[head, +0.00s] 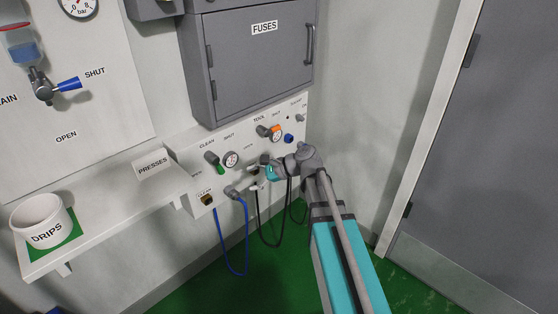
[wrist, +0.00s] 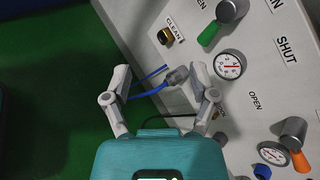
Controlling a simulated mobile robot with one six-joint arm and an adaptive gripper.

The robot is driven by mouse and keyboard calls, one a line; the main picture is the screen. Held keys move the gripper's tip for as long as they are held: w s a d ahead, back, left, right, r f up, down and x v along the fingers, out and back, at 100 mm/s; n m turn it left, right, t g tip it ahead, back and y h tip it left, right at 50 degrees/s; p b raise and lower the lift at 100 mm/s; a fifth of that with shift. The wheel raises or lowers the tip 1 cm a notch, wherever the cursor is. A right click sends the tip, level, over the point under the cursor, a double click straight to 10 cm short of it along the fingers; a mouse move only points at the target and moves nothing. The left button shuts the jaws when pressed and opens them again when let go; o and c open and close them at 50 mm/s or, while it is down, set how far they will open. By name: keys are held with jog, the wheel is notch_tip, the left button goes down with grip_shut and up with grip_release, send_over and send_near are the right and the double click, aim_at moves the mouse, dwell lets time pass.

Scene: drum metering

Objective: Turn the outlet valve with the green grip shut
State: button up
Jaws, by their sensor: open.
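The outlet valve with the green grip sits on the sloped white panel; its grey body and green grip (head: 221,169) show in the head view. The green grip (wrist: 208,34) is also at the top of the wrist view. It slants away from its grey body, pointing at neither the SHUT nor the OPEN label near it. My gripper (wrist: 160,76) is open and apart from the green grip, which lies beyond its right finger. In the head view my gripper (head: 256,176) is right of the green valve, low in front of the panel.
A grey hose connector (wrist: 177,76) with a blue hose shows between my fingers in the wrist view. A gauge (wrist: 228,66) sits beside the green valve. A valve with an orange grip (wrist: 301,161) is farther along. The DRIPS cup (head: 45,222) stands on the left shelf.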

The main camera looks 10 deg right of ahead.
jog(key=s+d+r+n+g+h+p, duration=0.1)
jog(key=s+d+r+n+h+p, duration=0.2)
jog(key=p, duration=0.7)
jog(key=s+d+r+n+g+h+p, duration=0.1)
jog(key=s+d+r+n+h+p, duration=0.2)
jog(key=s+r+n+h+p, duration=0.2)
jog(key=shift+s+d+r+n+g+p, duration=0.15)
jog(key=shift+s+r+n+g+p, duration=0.25)
jog(key=shift+s+r+n+p, duration=1.25)
jog(key=shift+w+f+m+p, duration=0.1)
jog(key=shift+w+m+p, duration=0.35)
jog(key=shift+w+p, duration=0.2)
jog(key=w+a+f+m+t+y+b, duration=0.2)
jog(key=w+f+m+y+b, duration=0.4)
jog(key=b, duration=1)
jog(key=w+a+f+m+t+y+b, duration=0.2)
jog(key=w+f+m+y+b, duration=0.4)
jog(key=b, duration=1)
jog(key=w+f+m+t, duration=0.1)
jog(key=w+f+m, duration=0.2)
jog(key=w, duration=0.2)
jog(key=shift+t+y+b, duration=0.3)
jog(key=shift+y+b, duration=0.05)
jog(key=shift+y, duration=0.05)
jog(key=shift+a, duration=0.2)
